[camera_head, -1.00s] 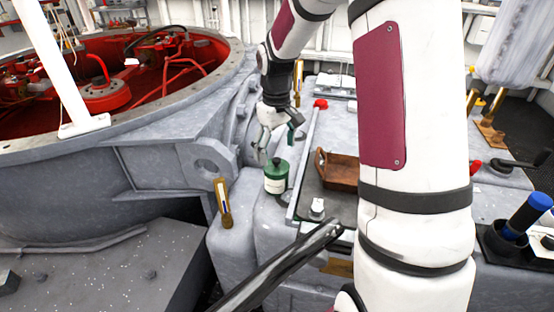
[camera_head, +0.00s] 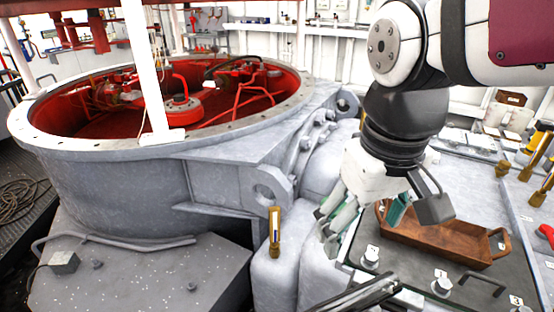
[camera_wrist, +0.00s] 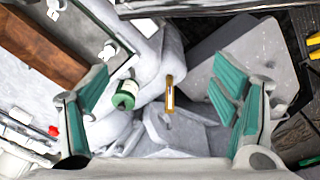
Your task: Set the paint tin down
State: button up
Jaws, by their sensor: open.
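The paint tin (camera_wrist: 125,95), green with a white band, shows in the wrist view on the pale grey ledge. It lies within the view between my fingers, nearer the left one, and nothing grips it. In the head view the tin cannot be made out, as my gripper (camera_head: 362,215) covers that part of the ledge. My gripper, with green finger pads, is open and empty; its fingers are spread wide in the wrist view (camera_wrist: 160,95).
A brown wooden tray (camera_head: 450,243) stands on a dark panel with labelled knobs, right of my gripper. An upright brass fitting (camera_head: 275,230) stands on the ledge to the left. A large round grey housing (camera_head: 110,180) with a red interior fills the left.

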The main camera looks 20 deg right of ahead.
jog(key=s+a+f, duration=0.1)
jog(key=s, duration=0.6)
jog(key=shift+s+a+f+y, duration=0.15)
jog(key=shift+a+f+y, duration=0.05)
jog(key=shift+a+y, duration=0.15)
notch_tip(320, 180, up, 13)
jog(key=t+p, duration=0.2)
jog(key=p, duration=0.9)
jog(key=shift+d+r+t+p, duration=0.2)
jog(key=shift+d+t+p, duration=0.05)
jog(key=shift+t+p, duration=0.15)
jog(key=shift+d, duration=0.1)
